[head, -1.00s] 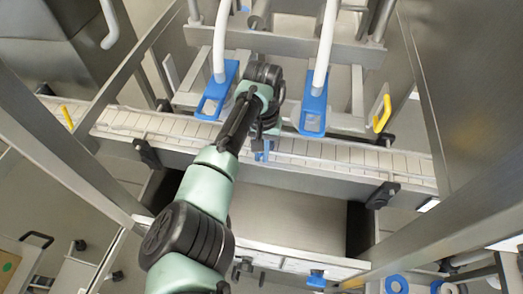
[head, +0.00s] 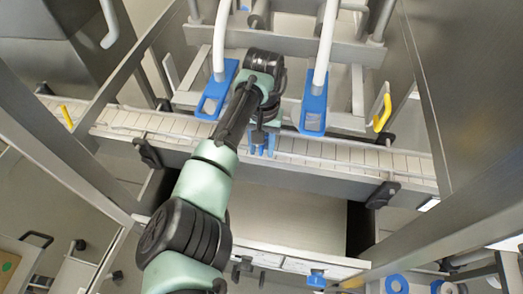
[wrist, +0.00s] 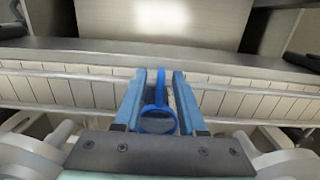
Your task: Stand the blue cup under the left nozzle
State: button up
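The blue cup (wrist: 157,122) shows in the wrist view as a round rim with an upright blue strip, seemingly its handle, beyond it. It is between the two blue fingers of my gripper (wrist: 160,95), over the belt. The fingers are apart, with a gap on each side of the strip. In the head view my gripper (head: 262,143) is at the conveyor's front side, and the cup is mostly hidden there. The left nozzle (head: 215,90), a blue holder under a white hose, is behind and left of my gripper. The right nozzle (head: 314,112) is to its right.
The slatted conveyor (head: 340,155) runs across with a wire rail. Metal frame posts (head: 60,150) stand on both sides. A flat metal surface (head: 290,213) lies in front. A yellow handle (head: 383,113) is at right, and a small blue object (head: 316,279) is at the front.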

jog(key=r, duration=0.6)
jog(key=r+b, duration=0.1)
jog(key=r, duration=0.3)
jog(key=shift+w, duration=0.25)
